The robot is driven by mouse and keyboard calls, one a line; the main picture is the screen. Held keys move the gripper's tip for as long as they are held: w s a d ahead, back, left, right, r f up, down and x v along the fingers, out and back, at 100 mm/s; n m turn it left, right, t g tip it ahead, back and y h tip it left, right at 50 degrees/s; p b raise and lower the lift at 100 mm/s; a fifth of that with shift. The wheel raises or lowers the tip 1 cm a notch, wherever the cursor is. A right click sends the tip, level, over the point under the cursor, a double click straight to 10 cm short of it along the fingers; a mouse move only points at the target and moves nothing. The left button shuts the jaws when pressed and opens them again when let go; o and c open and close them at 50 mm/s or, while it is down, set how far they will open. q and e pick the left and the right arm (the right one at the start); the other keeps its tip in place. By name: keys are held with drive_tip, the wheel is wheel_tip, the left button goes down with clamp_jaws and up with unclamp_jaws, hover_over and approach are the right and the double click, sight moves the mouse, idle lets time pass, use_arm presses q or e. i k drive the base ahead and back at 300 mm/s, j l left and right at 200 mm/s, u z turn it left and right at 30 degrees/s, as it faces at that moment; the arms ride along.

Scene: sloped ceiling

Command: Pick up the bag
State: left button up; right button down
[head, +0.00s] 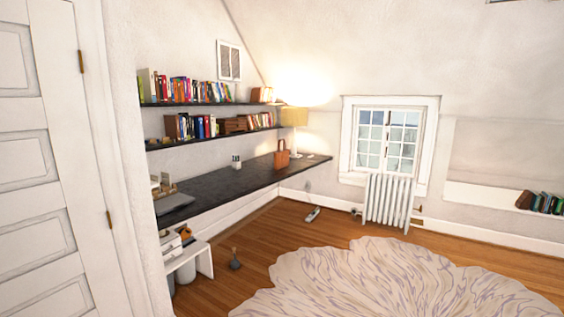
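A small brown-orange bag (282,158) with a raised handle stands upright on the long dark desk (222,184). It is near the desk's far end, beside a lit lamp (296,122) with a yellowish shade. Neither of my grippers shows in the head view.
A white door (50,160) and wall edge stand close at the left. A pale rug (380,280) covers the floor at the right. A white radiator (388,202) stands under the window.

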sight(281, 157)
drive_tip(key=z, duration=0.35)
drive_tip(key=i, duration=5.3)
drive_tip(key=l+z, duration=0.05)
drive_tip(key=l, duration=0.05)
